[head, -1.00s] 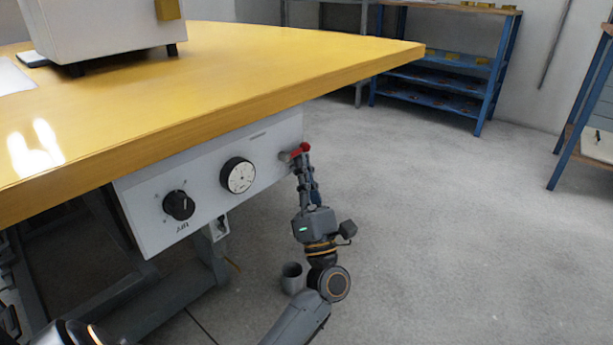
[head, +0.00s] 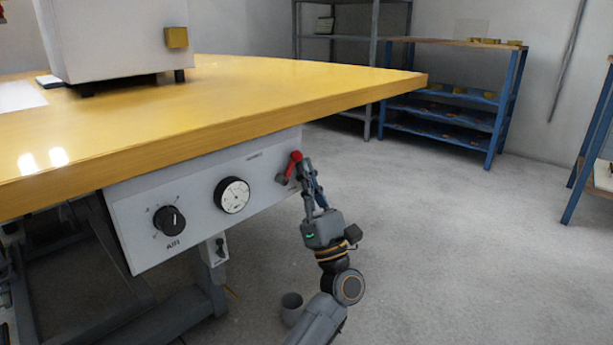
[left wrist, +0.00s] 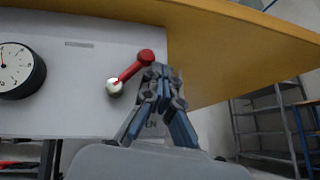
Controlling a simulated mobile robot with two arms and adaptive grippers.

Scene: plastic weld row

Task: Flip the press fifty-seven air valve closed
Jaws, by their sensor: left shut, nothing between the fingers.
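The air valve's red lever (head: 294,165) is at the right end of a white panel (head: 190,205) under the yellow table. It tilts up and to the right from its pivot. In the left wrist view the red lever (left wrist: 132,70) runs from a pale pivot up to a round knob. My left gripper (head: 307,165) is shut and empty, just right of the lever. In the left wrist view its fingertips (left wrist: 158,72) are beside the knob; I cannot tell whether they touch it. My right gripper is not in view.
The panel also carries a black AIR knob (head: 169,220) and a round gauge (head: 232,195). A blue shelf (head: 450,100) is behind; open floor lies to the right.

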